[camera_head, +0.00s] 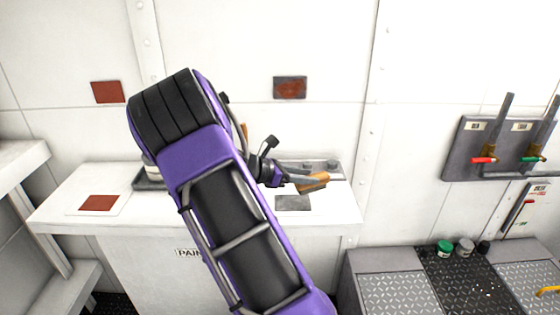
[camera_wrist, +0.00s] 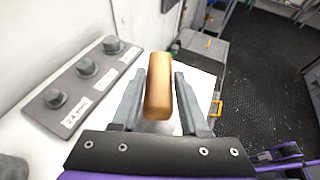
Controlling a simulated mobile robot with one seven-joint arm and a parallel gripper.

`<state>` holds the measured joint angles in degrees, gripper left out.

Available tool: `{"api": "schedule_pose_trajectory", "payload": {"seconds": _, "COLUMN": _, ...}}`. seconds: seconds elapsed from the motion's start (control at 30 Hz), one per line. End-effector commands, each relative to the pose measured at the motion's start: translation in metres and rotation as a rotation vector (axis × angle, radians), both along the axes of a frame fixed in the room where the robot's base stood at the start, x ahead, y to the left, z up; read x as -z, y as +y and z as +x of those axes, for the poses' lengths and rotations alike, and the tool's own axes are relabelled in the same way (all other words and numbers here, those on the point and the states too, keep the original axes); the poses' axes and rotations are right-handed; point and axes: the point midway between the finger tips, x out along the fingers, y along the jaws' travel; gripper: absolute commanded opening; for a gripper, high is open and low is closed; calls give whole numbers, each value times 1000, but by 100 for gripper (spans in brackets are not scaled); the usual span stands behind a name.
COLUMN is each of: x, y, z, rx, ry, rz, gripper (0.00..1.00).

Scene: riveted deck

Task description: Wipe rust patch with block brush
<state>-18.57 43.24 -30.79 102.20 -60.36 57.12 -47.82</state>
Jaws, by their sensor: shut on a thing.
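My gripper (camera_head: 316,179) is shut on the block brush (camera_head: 311,184), which has a tan wooden block. In the wrist view the brush (camera_wrist: 160,88) sits between the two fingers of my gripper (camera_wrist: 160,76); its bristles are hidden there. The brush is held above the right end of the white counter. A mottled rust patch (camera_head: 290,88) in a grey rectangle is on the wall above and behind my gripper, apart from the brush. Plain red-brown rectangles are on the wall (camera_head: 107,92) at left and on the counter (camera_head: 99,203).
A grey plate (camera_head: 294,203) lies on the counter (camera_head: 145,212) below the brush. A grey rack with several knobs (camera_wrist: 83,75) stands along the wall. A dark tray (camera_head: 149,178) is partly behind my arm. A lever panel (camera_head: 497,150) is on the right wall; small cans stand lower right.

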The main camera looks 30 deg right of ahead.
Motion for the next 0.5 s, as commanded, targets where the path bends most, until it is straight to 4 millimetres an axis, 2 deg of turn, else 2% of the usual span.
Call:
{"api": "schedule_pose_trajectory", "payload": {"seconds": 0.03, "x": -10, "y": 0, "z": 0, "rx": 0, "ry": -1, "rz": 0, "gripper": 0}}
{"api": "schedule_pose_trajectory", "payload": {"seconds": 0.13, "x": -19, "y": 0, "z": 0, "rx": 2, "ry": -1, "rz": 0, "gripper": 0}}
{"api": "schedule_pose_trajectory", "payload": {"seconds": 0.5, "x": -40, "y": -2, "z": -1, "rx": 5, "ry": -1, "rz": -1, "gripper": 0}}
